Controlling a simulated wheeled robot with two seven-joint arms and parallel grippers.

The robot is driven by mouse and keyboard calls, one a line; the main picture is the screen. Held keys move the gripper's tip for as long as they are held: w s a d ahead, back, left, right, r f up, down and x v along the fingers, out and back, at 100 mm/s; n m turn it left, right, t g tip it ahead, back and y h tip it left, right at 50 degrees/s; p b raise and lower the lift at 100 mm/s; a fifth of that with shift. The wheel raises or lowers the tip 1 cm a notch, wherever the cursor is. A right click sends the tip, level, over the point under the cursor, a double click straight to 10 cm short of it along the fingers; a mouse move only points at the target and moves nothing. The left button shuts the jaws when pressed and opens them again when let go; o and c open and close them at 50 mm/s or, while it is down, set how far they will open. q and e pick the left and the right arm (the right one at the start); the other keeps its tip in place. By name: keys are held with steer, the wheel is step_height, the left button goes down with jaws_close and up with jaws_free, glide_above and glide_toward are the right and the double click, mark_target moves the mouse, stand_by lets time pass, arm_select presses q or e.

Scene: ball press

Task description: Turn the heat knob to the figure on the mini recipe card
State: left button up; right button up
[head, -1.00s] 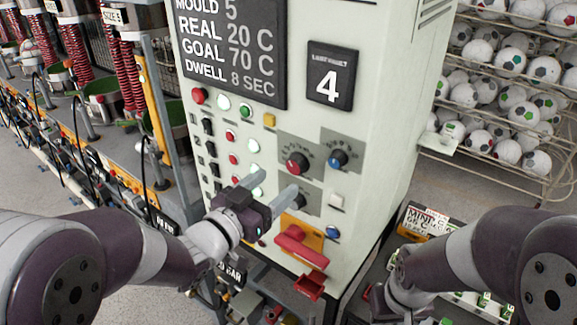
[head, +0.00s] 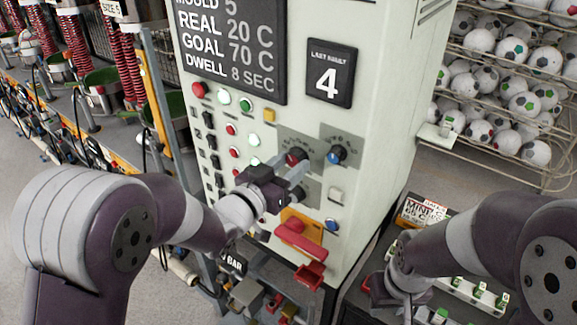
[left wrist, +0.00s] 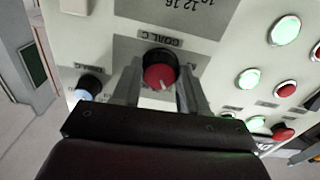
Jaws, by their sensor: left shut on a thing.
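The red heat knob (head: 295,157) sits on a grey plate on the press front. In the left wrist view the red-faced knob (left wrist: 160,75) has a pale pointer mark and a "GOAL C" label. My left gripper (head: 287,172) has its fingers on either side of the knob and is shut on it; the fingers (left wrist: 160,88) also show in the left wrist view. The mini recipe card (head: 422,212) stands at the right and seems to read 60 C. The display (head: 230,50) reads goal 70 C, real 20 C. My right gripper (head: 400,300) is low at the right, its fingers unclear.
A blue knob (head: 337,154) is just right of the red knob. A dark knob (head: 300,192) lies below it. A red handle (head: 302,237) juts out lower down. Lit buttons line the panel's left. A ball rack (head: 510,90) stands at the right.

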arm_select(q)
steer(key=shift+f+n+b, duration=0.2)
steer(key=shift+n+b, duration=0.1)
steer(key=shift+n, duration=0.5)
steer(key=n, duration=0.2)
steer(key=shift+r+n, duration=0.2)
steer(key=shift+n, duration=0.2)
steer(key=o, duration=1)
steer(key=shift+o, duration=0.2)
steer(key=b+v, duration=0.3)
steer(key=v, duration=0.9)
steer(key=shift+s+a, duration=0.15)
steer(key=shift+s, duration=0.1)
